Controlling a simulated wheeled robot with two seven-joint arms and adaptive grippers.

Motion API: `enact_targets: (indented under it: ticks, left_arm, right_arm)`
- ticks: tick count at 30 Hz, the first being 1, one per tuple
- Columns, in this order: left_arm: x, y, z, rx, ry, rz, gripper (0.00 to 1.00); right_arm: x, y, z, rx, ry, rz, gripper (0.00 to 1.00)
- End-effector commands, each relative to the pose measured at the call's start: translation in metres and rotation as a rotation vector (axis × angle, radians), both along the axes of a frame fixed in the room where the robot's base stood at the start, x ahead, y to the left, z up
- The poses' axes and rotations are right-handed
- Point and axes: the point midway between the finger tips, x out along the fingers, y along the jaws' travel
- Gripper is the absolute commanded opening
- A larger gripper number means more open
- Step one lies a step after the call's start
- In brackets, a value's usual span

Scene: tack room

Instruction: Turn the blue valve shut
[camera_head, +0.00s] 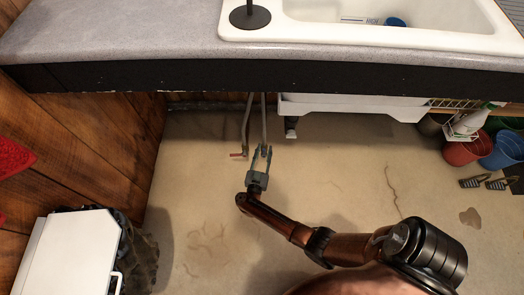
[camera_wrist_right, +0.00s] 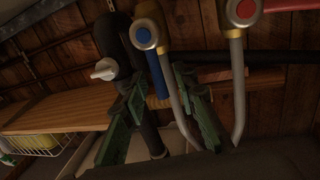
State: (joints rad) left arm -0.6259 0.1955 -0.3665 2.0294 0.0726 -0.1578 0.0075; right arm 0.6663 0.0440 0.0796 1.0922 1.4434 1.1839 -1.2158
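The blue valve (camera_wrist_right: 143,36) has a round blue-centred cap on a metal body in the right wrist view. A blue lever runs from it beside a silver pipe, its end between my right gripper's fingers in the picture. My right gripper (camera_wrist_right: 160,82) is open, with two green-grey fingers spread. I cannot tell whether a finger touches the lever. In the head view my right gripper (camera_head: 261,152) is under the counter at the foot of two thin pipes, hiding the blue valve there. My left gripper is not in view.
A red-marked valve (camera_wrist_right: 244,10) is beside the blue one; its red handle (camera_head: 238,155) shows left of my gripper. A dark drain pipe (camera_wrist_right: 112,45) with a white knob is close by. The counter (camera_head: 130,35) overhangs. Buckets (camera_head: 466,150) stand right; the floor between is open.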

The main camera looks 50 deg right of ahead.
Motion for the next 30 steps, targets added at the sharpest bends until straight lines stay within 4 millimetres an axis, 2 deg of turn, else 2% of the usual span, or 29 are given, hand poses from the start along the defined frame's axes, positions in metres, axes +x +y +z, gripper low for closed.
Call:
enact_targets:
  ticks: [8, 20, 30]
  left_arm:
    - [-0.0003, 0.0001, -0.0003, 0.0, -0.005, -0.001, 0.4]
    - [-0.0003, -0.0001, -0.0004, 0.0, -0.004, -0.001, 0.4]
    - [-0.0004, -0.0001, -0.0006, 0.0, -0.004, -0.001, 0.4]
  right_arm:
    - [0.001, -0.002, 0.0006, 0.0, 0.0, 0.0, 0.27]
    - [0.0007, -0.0018, 0.0001, 0.0, 0.0, 0.0, 0.0]
    - [0.0003, -0.0017, -0.0002, 0.0, 0.001, 0.0, 0.0]
